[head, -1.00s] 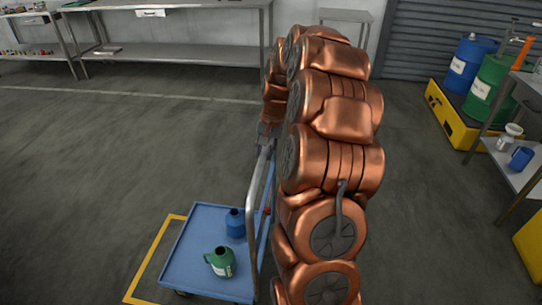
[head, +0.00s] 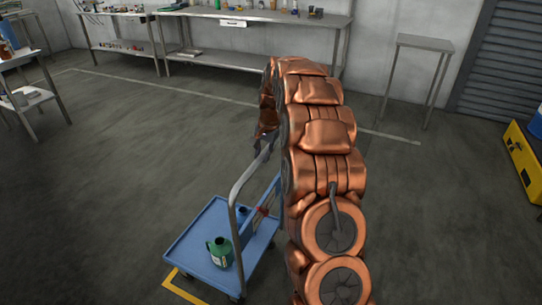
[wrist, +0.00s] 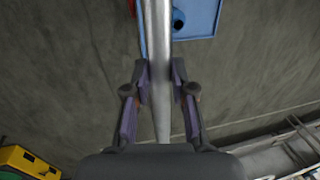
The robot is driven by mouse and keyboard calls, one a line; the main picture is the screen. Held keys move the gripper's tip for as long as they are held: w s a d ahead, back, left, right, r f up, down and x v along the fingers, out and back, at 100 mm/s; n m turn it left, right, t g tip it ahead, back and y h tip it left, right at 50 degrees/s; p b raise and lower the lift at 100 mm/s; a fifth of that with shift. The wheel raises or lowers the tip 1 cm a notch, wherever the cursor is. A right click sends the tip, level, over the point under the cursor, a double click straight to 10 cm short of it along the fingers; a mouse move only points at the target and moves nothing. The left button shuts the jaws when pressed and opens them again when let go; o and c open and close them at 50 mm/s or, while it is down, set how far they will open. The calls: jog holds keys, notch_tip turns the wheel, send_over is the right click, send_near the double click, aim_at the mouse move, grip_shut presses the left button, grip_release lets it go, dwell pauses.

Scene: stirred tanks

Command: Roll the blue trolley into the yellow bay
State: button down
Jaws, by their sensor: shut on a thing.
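The blue trolley (head: 190,240) stands at the lower middle of the head view, with a grey tube handle (head: 233,190). It carries a green jug (head: 220,252) and a blue container, partly hidden behind the handle. In the wrist view its deck (wrist: 206,18) shows at the top. My gripper (wrist: 161,78) has its fingers on both sides of the handle tube (wrist: 160,40) and is shut on it. The yellow bay outline (head: 182,289) shows only as a corner by the trolley's near left side. The deck hides part of it, and how much of the trolley is inside cannot be told.
Grey workbenches (head: 255,65) line the back wall, with a small table (head: 425,42) to the right. A yellow platform (head: 524,162) stands at the right edge. A shelf unit (head: 28,100) is at the left. The floor left of the trolley is clear.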

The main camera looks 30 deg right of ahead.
jog(key=shift+w+a, duration=0.2)
jog(key=shift+a, duration=0.05)
jog(key=c, duration=1.2)
grip_release()
jog(key=shift+a, duration=0.1)
jog(key=shift+o, duration=1.1)
jog(key=shift+d+r, duration=0.1)
jog(key=shift+d, duration=0.1)
jog(key=shift+r, duration=0.2)
notch_tip(320, 180, up, 11)
jog(key=s+d, duration=0.1)
jog(key=s, duration=0.1)
jog(key=shift+r, duration=0.15)
jog(key=shift+d, duration=0.1)
